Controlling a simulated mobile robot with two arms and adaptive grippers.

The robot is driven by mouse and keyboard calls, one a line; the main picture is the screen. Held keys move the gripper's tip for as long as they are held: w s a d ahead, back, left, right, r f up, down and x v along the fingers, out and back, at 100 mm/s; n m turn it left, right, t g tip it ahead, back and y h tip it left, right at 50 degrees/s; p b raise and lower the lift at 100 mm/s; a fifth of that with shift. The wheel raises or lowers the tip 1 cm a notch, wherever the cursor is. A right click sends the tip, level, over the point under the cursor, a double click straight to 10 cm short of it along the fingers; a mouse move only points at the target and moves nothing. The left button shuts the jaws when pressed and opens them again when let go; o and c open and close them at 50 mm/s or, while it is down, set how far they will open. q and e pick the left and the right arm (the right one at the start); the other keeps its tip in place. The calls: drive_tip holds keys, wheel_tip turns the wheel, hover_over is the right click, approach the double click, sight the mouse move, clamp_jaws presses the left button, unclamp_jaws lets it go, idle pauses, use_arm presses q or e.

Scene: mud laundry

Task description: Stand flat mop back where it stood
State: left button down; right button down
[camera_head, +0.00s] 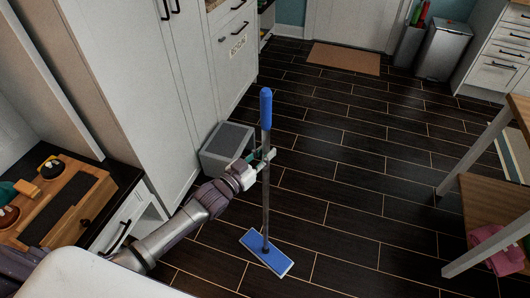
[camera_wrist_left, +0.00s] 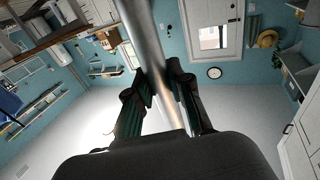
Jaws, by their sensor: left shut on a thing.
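The flat mop (camera_head: 266,190) has a blue grip at the top, a grey pole and a flat blue head. It stands nearly upright in the head view, with its head at the dark plank floor; I cannot tell whether it touches. My left gripper (camera_head: 266,160) is shut on the pole, below the blue grip. In the left wrist view the pole (camera_wrist_left: 148,45) passes between the two fingers of the left gripper (camera_wrist_left: 168,95). The mop's head and blue grip are out of the wrist view. My right gripper is not in view.
A grey bin (camera_head: 227,143) stands by the white cabinets (camera_head: 140,80), just left of the mop. A wooden table (camera_head: 490,190) with a pink cloth (camera_head: 495,248) on its lower shelf stands at right. A brown doormat (camera_head: 343,58) lies by the door. The middle floor is clear.

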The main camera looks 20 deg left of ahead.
use_arm(q)
drive_tip(key=shift+r, duration=0.1)
drive_tip(key=c, duration=1)
unclamp_jaws()
drive_tip(key=shift+s+a+f, duration=0.15)
drive_tip(key=shift+s+f, duration=0.05)
drive_tip(key=shift+s, duration=0.1)
drive_tip(key=v, duration=1.1)
drive_tip(key=shift+s+a+r, duration=0.1)
drive_tip(key=shift+s, duration=0.05)
